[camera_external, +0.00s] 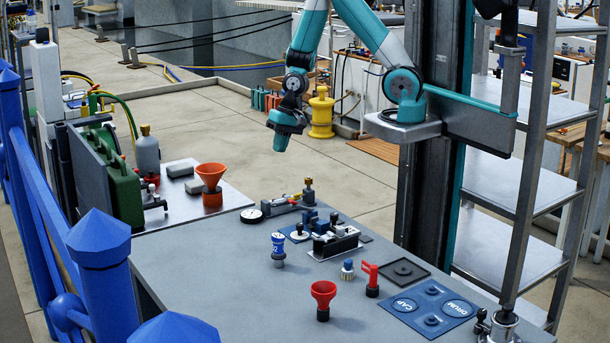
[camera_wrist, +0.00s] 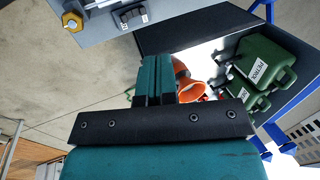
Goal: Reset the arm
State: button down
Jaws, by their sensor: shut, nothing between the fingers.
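My gripper (camera_external: 285,136) hangs from the teal arm (camera_external: 312,32) at the upper middle of the external view, in the air above the far side of the grey worktable (camera_external: 210,268). Its fingers point down and a little left, apart from everything on the table. In the wrist view the gripper's teal fingers (camera_wrist: 156,78) are together, with nothing between them. The arm is folded up near my column.
The worktable holds a red funnel (camera_external: 323,292), a blue CAP/DRUM mat (camera_external: 430,306), a red-handled valve (camera_external: 371,278) and a blue-and-black fixture (camera_external: 333,237). An orange funnel (camera_external: 211,178) and green jerrycan (camera_external: 122,187) stand at the left. Metal shelves (camera_external: 525,185) stand right.

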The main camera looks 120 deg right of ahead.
dwell(0.6)
jog(key=w+a+r+n+y+b, duration=0.15)
jog(key=a+r+n, duration=0.35)
jog(key=a, duration=0.5)
jog(key=w+a+r+n+y, duration=0.1)
jog(key=w+a+r+n, duration=0.2)
jog(key=a+r+n, duration=0.45)
jog(key=s+a+r+n+g+y, duration=0.1)
jog(key=s+a+r+n, duration=0.1)
jog(key=s+a+n, duration=0.4)
jog(key=s+a+r+n+g+b, duration=0.1)
jog(key=s+a+n, duration=0.5)
jog(key=a, duration=0.6)
notch_tip(320, 180, up, 2)
jog(key=shift+s+r+n+g+y, duration=0.15)
jog(key=shift+s+n+g+y, duration=0.2)
jog(key=shift+s+g, duration=0.65)
jog(key=shift+s, duration=0.15)
